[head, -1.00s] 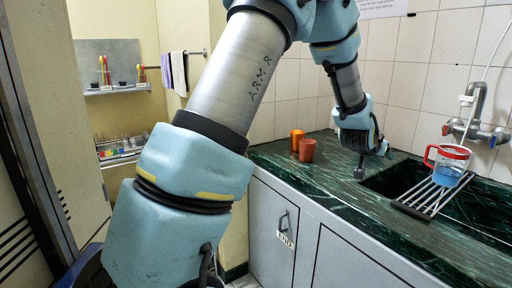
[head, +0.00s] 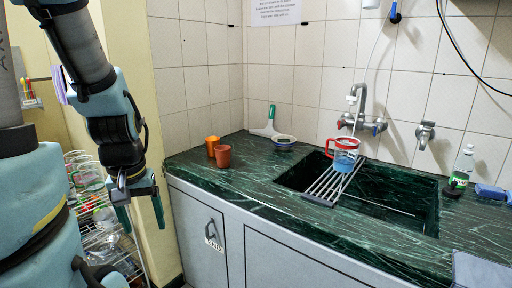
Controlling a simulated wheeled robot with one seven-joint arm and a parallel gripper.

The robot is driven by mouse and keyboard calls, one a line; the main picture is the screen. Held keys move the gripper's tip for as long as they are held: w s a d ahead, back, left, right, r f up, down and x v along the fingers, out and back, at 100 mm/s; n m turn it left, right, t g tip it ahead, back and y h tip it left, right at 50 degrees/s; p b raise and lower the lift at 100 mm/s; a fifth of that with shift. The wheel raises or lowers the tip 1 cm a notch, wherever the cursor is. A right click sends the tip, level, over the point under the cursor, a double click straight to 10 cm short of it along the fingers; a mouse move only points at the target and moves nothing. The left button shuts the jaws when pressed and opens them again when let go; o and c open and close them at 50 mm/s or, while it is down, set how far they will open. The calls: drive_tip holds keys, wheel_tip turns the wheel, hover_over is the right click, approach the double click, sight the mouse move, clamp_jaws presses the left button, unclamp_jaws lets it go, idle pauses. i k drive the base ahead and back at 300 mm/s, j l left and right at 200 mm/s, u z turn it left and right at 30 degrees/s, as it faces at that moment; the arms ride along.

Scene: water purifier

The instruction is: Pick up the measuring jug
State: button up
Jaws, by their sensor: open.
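The green marble counter (head: 250,180) holds an orange cup (head: 212,146), a brown cup (head: 223,156), a bowl (head: 284,142) and a squeegee-like tool (head: 268,122). A bottle (head: 461,168) and blue sponge (head: 490,193) stand right of the sink (head: 410,205). The tap (head: 361,122) hangs close above the jug.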

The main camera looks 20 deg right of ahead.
sight(347, 150)
drive_tip(key=z, duration=1.25)
drive_tip(key=i+l+u, duration=0.25)
drive_tip(key=u, duration=0.15)
drive_tip(key=i+l+u, duration=0.15)
drive_tip(key=l+u, duration=0.25)
